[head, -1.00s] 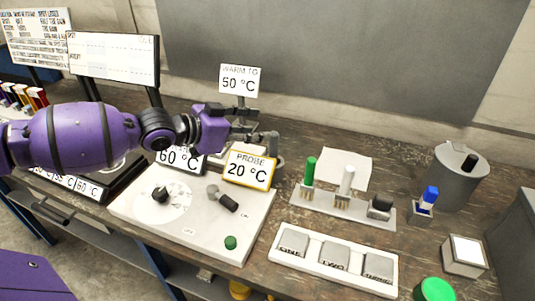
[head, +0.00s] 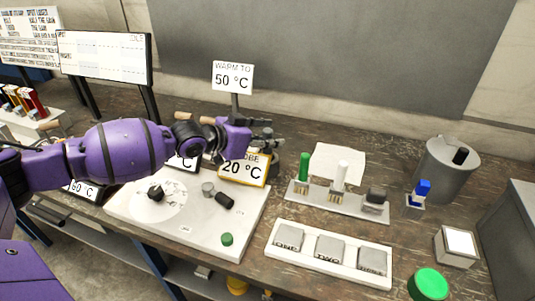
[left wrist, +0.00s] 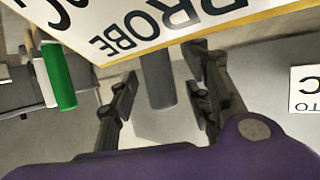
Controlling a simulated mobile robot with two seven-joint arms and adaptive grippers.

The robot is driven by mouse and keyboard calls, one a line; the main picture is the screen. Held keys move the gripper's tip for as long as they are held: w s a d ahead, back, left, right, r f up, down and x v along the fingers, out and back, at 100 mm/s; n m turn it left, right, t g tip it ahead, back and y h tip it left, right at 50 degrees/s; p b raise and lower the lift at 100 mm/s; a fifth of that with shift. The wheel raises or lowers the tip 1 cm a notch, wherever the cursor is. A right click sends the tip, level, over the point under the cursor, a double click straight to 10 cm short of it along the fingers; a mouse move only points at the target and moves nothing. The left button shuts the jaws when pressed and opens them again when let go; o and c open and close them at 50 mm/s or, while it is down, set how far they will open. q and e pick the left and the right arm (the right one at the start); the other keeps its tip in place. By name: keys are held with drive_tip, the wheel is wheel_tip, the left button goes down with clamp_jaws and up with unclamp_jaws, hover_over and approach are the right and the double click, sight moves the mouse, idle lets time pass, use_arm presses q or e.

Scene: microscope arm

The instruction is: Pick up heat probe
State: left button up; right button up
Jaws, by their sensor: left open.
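A sign reading PROBE 20 °C (head: 243,172) stands at the back right of the white heating plate. My left gripper (head: 264,142) is open just above and behind this sign. In the left wrist view, a dark grey upright cylinder (left wrist: 156,82), which may be the heat probe, stands between the two spread fingers (left wrist: 160,72). No finger clearly touches it. The PROBE sign (left wrist: 165,22) covers its far end there. In the head view the sign and gripper mostly hide that spot. My right gripper is not in view.
The white plate (head: 180,228) carries a black knob, a grey-black lever and a green button. Right of it are a rack (head: 330,203) with green and white sticks, a tray (head: 328,254) of labelled pads and a grey canister (head: 447,170). A WARM TO 50 °C sign (head: 233,77) rises behind the gripper.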

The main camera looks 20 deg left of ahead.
use_arm(q)
drive_tip(key=shift+s, duration=0.1)
clamp_jaws()
drive_tip(key=shift+r, duration=0.2)
